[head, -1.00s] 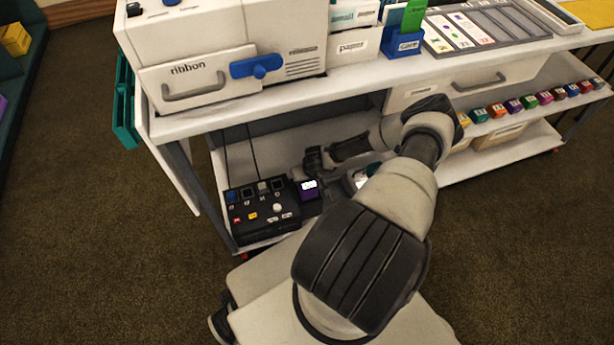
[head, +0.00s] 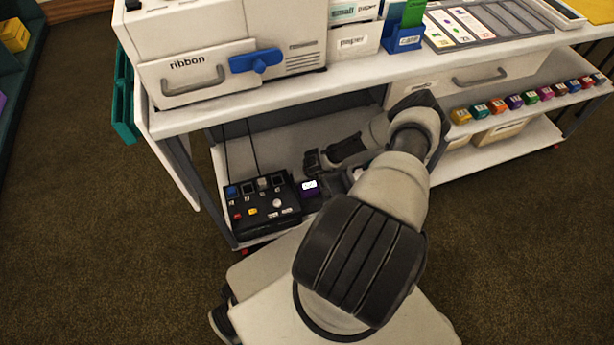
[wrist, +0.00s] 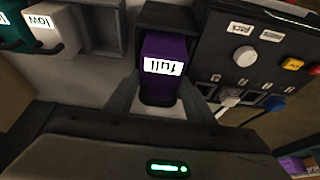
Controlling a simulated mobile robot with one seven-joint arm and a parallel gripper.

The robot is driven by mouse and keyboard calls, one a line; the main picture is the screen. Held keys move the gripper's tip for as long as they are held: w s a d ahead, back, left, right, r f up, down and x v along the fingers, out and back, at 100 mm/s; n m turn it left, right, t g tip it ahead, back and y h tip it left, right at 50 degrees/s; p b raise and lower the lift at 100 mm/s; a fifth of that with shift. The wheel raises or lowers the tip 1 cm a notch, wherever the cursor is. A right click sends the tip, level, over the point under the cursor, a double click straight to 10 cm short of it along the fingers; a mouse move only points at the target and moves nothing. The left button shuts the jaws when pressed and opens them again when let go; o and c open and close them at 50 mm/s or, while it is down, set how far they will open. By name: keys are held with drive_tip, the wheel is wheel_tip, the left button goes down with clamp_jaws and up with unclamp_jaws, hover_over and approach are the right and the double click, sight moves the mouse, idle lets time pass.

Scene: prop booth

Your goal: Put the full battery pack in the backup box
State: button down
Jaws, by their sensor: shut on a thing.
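The purple battery pack (wrist: 165,55) bears a white label reading "full", upside down in the wrist view. It also shows in the head view (head: 310,190), just right of the black panel box. My gripper (wrist: 160,100) is shut on it, with a grey finger on each side. A dark open-fronted holder (wrist: 180,18) frames the pack's far end, beside the panel. I cannot tell how deep the pack sits in it or whether it touches its floor. No "backup" label is readable.
The black panel box (head: 262,222) with buttons and cables stands close beside the pack on the lower shelf. A grey pack labelled "low" (wrist: 52,28) and a teal pack (wrist: 14,32) sit in a tray on the other side. The upper shelf (head: 215,115) overhangs the arm.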

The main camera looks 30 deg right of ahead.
drive_tip(key=shift+f, duration=1)
drive_tip(key=shift+f, duration=0.1)
drive_tip(key=c, duration=0.7)
unclamp_jaws()
drive_tip(key=shift+c, duration=0.2)
drive_tip(key=p+v, duration=0.6)
drive_tip(key=v, duration=1.1)
drive_tip(key=shift+s, duration=0.15)
drive_tip(key=shift+s, duration=0.1)
